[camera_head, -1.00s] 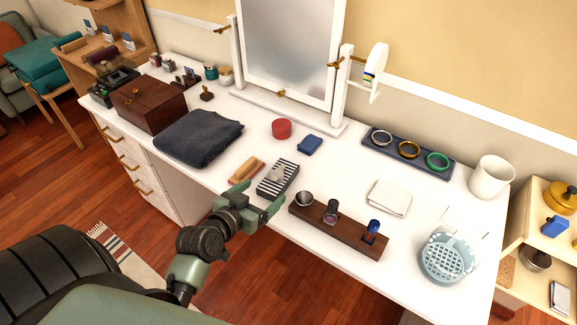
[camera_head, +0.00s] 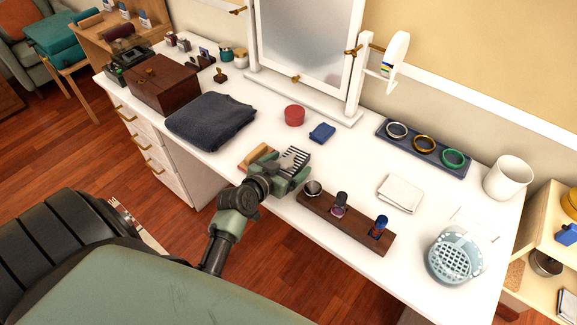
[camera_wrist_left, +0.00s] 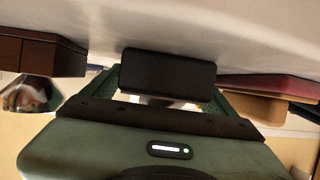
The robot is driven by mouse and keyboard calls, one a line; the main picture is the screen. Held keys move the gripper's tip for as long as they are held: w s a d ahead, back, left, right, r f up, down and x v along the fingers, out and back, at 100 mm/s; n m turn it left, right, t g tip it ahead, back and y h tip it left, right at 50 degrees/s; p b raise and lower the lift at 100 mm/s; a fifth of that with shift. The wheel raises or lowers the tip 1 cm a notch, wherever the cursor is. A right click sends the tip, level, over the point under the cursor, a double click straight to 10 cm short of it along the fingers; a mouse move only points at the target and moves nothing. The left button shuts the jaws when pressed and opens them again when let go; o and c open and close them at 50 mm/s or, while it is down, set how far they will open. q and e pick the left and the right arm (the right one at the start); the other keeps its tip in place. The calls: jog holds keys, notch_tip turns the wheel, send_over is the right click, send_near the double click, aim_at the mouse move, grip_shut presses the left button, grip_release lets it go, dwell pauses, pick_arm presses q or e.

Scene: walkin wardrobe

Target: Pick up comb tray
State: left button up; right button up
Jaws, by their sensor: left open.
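The comb tray (camera_head: 297,157) is a dark tray with black and white stripes and a pale piece on top. It sits near the front edge of the white dresser top. My left gripper (camera_head: 281,168) is open at the tray's near end, with one finger on each side, and hides part of it. In the left wrist view, which looks inverted, the tray's dark end (camera_wrist_left: 168,75) stands between the two open fingers (camera_wrist_left: 165,98). I cannot tell whether the fingers touch it. My right gripper is not in view.
A tan brush (camera_head: 256,155) lies just left of the gripper. A dark wooden rack (camera_head: 345,222) holding several small items stands close on the right. A folded dark cloth (camera_head: 210,120), a red round box (camera_head: 294,115) and a blue cloth (camera_head: 322,132) lie beyond.

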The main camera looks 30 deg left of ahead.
pick_arm(q)
jog(key=c, duration=1.2)
jog(key=shift+r, duration=0.1)
jog(key=shift+c, duration=1.1)
